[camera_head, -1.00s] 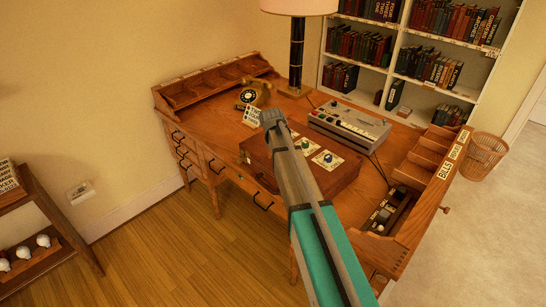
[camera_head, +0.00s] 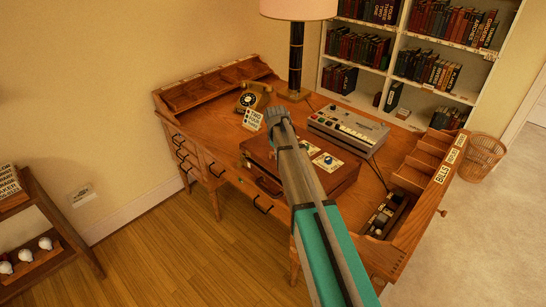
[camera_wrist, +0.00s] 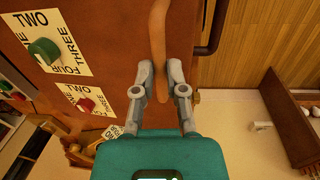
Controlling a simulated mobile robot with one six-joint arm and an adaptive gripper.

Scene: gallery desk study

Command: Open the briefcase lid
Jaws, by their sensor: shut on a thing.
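The brown briefcase (camera_head: 258,152) lies flat on the wooden desk, with its lid looking down; a small gap cannot be ruled out. Its dark handle (camera_head: 268,187) faces the desk's front edge. Cards with dials, one blue (camera_head: 328,160), lie on its top; in the wrist view a green dial (camera_wrist: 44,51) and a red dial (camera_wrist: 85,104) show. My gripper (camera_head: 276,116) is over the briefcase's left part. In the wrist view my gripper (camera_wrist: 164,90) is shut on a tan strap (camera_wrist: 158,40) running along the lid. My arm hides much of the lid.
A telephone (camera_head: 253,97) and a small sign card (camera_head: 252,120) stand behind the briefcase. A grey keyed machine (camera_head: 348,126) is at its back right. A lamp (camera_head: 296,60) rises at the back. Compartments line the desk's right side (camera_head: 425,160).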

